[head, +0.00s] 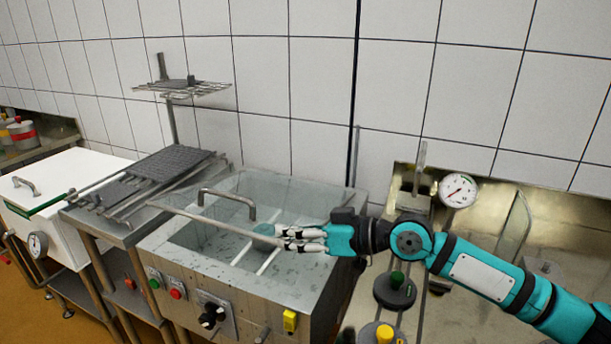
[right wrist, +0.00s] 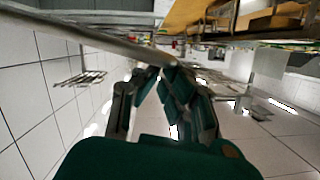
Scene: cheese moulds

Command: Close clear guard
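The clear guard (head: 276,193) is a see-through panel with a grey arched handle (head: 228,191), over the open-topped steel machine (head: 230,275) in the head view. Its front bar (head: 196,217) stands above the machine's front rim, so the guard looks slightly raised. The bar also crosses the upper left of the right wrist view (right wrist: 95,34). My right gripper (head: 268,233) is at the right end of the bar, its fingertips close together. In the right wrist view the fingertips (right wrist: 161,70) nearly meet beside the bar; contact is unclear. My left gripper is not in view.
Buttons and a black knob (head: 211,315) are on the machine's front. A rack with dark grids (head: 165,175) and a white lidded box (head: 70,180) stand to the left. A steel sink area with a gauge (head: 458,190) is at right. A tiled wall is behind.

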